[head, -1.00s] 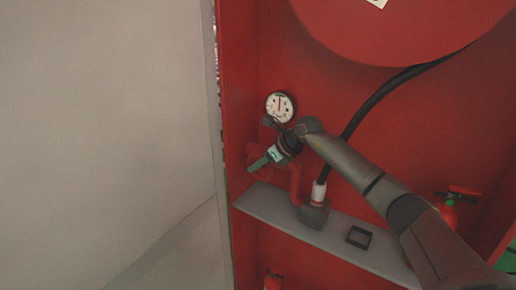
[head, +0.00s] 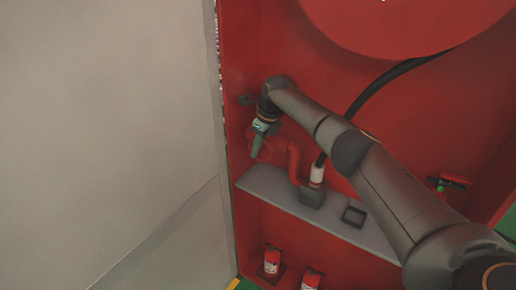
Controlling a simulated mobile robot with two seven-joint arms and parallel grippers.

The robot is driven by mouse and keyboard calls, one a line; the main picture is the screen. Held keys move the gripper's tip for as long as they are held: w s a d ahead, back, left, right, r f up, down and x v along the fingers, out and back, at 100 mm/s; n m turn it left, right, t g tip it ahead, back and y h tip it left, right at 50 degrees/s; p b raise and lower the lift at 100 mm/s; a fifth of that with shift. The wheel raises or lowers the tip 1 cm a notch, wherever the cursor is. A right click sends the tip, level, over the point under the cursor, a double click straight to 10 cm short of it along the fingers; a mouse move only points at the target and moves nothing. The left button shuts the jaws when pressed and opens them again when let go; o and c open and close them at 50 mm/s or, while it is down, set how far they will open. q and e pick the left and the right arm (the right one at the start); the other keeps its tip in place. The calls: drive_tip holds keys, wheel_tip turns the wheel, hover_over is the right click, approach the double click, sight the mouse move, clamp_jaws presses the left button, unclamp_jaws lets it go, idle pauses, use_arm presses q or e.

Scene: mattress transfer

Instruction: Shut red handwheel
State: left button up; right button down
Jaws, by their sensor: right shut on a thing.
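The red handwheel (head: 266,152) is at the left end of a red pipe, inside a red cabinet, low on its left side. It is red on red and partly covered, so its outline is hard to make out. My right gripper (head: 257,149) comes from the lower right, points down and is shut on the handwheel's rim. The exact contact of the fingertips is hidden. My left gripper is not in view.
A grey shelf (head: 335,226) carries a grey block (head: 312,193) with the pipe and black hose, and a small dark square frame (head: 354,216). Fire extinguishers (head: 271,262) stand below. A large red reel (head: 405,20) hangs above. A pale panel (head: 105,120) fills the left.

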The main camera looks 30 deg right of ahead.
drive_tip(key=shift+f+g, duration=0.15)
drive_tip(key=shift+g, duration=0.15)
idle(0.5)
drive_tip(key=c, duration=0.8)
unclamp_jaws()
drive_tip(key=b+v, duration=0.1)
drive_tip(key=v, duration=1.1)
drive_tip(key=shift+s+a+r, duration=0.1)
drive_tip(key=shift+r, duration=0.25)
